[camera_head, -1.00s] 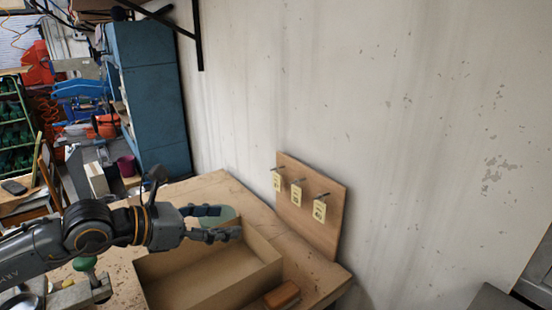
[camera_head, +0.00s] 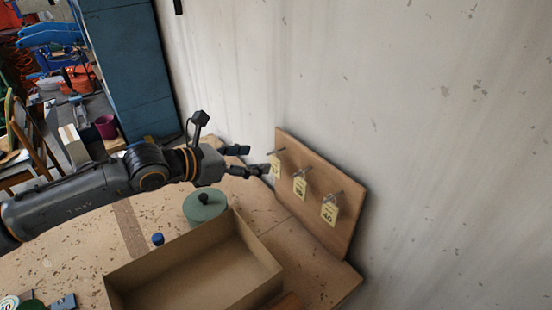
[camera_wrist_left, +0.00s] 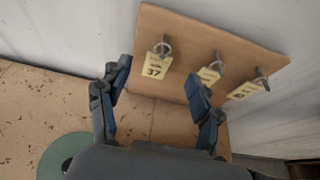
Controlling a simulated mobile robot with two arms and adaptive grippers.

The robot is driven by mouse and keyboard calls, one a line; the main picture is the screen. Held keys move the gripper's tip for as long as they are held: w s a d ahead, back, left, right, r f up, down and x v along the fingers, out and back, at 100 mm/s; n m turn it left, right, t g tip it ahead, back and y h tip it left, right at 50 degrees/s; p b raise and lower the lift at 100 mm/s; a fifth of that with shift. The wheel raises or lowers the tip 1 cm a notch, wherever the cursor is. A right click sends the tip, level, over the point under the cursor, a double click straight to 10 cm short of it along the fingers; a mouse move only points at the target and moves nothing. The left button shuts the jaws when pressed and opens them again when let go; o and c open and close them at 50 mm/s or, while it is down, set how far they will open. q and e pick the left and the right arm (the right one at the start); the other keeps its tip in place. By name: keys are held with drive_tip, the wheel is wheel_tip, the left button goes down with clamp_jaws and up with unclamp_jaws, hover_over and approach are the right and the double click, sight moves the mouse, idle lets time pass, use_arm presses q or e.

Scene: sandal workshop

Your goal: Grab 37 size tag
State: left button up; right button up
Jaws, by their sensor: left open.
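The yellow 37 size tag (camera_wrist_left: 156,68) hangs from a ring on a peg of the wooden board (camera_wrist_left: 190,25). In the head view it is the leftmost tag (camera_head: 276,171), its number too small to read there. My left gripper (camera_head: 256,160) is open and empty just left of this tag. In the left wrist view the tag shows between the two fingertips of my left gripper (camera_wrist_left: 159,75), ahead of them and nearer the left finger. I cannot tell exactly how far apart they are. My right gripper is not in view.
A middle tag (camera_head: 299,188) and a 40 tag (camera_head: 329,213) hang to the right on the same board, which leans against the wall. Below stand an open cardboard box (camera_head: 250,233) and a green round lidded container (camera_head: 204,210) on the wooden table (camera_head: 85,258).

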sight(275, 157)
use_arm(q)
drive_tip(key=p+x, duration=0.1)
drive_tip(key=x, duration=0.1)
drive_tip(key=p+x, duration=0.2)
drive_tip(key=x, duration=0.1)
drive_tip(key=shift+w+d+r+p, duration=0.1)
drive_tip(key=shift+d+r+p, duration=0.1)
drive_tip(key=shift+p, duration=0.1)
drive_tip(key=shift+w+d+f, duration=0.25)
drive_tip(key=shift+d+f, duration=0.05)
drive_tip(key=shift+f, duration=0.05)
drive_tip(key=shift+a, duration=0.1)
drive_tip(key=shift+c, duration=0.2)
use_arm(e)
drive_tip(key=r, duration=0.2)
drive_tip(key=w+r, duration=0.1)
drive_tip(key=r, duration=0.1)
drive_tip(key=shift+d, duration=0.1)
use_arm(q)
drive_tip(key=shift+s, duration=0.1)
drive_tip(key=c, duration=0.6)
drive_tip(key=shift+c, duration=0.7)
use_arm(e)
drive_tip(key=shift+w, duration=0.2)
